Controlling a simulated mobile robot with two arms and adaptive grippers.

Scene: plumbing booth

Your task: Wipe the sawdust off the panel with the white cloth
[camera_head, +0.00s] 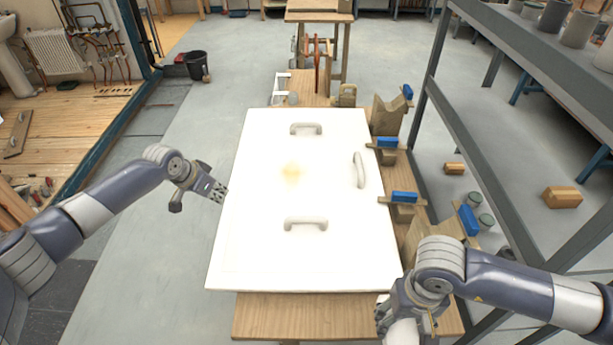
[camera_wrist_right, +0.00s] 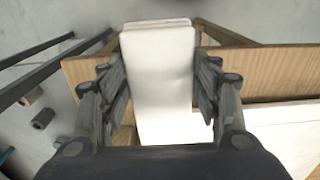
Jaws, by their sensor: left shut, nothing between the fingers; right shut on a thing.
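The white panel (camera_head: 320,263) lies flat on a wooden bench and carries several white handles. My left gripper (camera_head: 219,193) is shut and empty just beside the panel's left edge. My right gripper (camera_head: 405,318) is at the front right corner of the bench, off the panel. In the right wrist view the right gripper (camera_wrist_right: 160,95) is shut on the folded white cloth (camera_wrist_right: 160,65), which lies between its fingers. In the head view the cloth shows only partly below the gripper.
Blue-handled clamps (camera_head: 388,143) and wooden supports line the panel's right side. A grey metal shelf (camera_head: 500,205) stands to the right, close to my right arm. The wooden bench (camera_head: 300,315) shows bare at the front. A black bucket (camera_head: 196,66) stands on the floor at back left.

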